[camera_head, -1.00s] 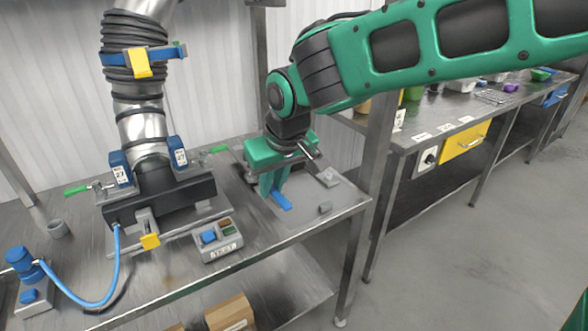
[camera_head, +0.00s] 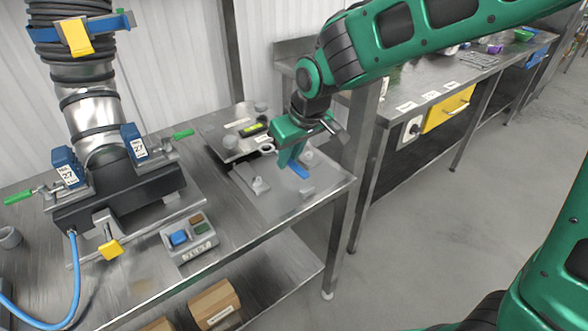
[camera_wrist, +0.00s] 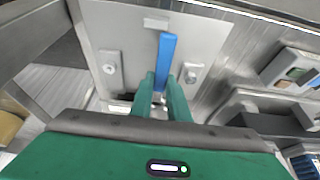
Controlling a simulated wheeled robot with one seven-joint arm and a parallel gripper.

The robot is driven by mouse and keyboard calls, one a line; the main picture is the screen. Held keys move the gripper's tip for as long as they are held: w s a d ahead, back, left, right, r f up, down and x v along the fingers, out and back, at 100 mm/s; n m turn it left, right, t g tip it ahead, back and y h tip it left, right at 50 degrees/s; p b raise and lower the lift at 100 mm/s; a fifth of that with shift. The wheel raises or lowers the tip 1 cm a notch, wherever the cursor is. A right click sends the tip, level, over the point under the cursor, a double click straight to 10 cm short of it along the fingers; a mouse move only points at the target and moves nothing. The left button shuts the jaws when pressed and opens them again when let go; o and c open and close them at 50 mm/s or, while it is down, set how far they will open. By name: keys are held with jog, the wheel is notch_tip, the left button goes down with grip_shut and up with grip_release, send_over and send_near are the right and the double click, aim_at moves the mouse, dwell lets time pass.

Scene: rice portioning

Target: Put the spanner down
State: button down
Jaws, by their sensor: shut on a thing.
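My gripper (camera_head: 287,162) is shut on the spanner. The spanner's blue handle (camera_head: 300,170) sticks out past the fingers to the right in the head view. In the wrist view the handle (camera_wrist: 167,50) points up the picture, from between the fingertips of my gripper (camera_wrist: 160,92). The handle is over the grey plate (camera_head: 272,204), also seen in the wrist view (camera_wrist: 135,50). I cannot tell whether it touches the plate. The fingers hide the spanner's middle. A pale ring (camera_head: 267,148) shows left of the gripper; I cannot tell if it is the spanner's head.
Small grey blocks (camera_head: 260,187) stand on the plate, one near its front edge (camera_head: 307,191). A board with small parts (camera_head: 232,143) lies behind it. The table's right edge is close.

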jog(key=shift+w+d+f, duration=0.4)
jog(key=shift+d+f, duration=0.1)
jog(key=shift+d, duration=0.3)
jog(key=shift+f, duration=2.05)
jog(key=shift+d, duration=0.1)
jog(key=c, duration=1.7)
grip_release()
jog(key=shift+f, duration=0.1)
jog(key=v, duration=1.2)
jog(key=shift+s, duration=0.1)
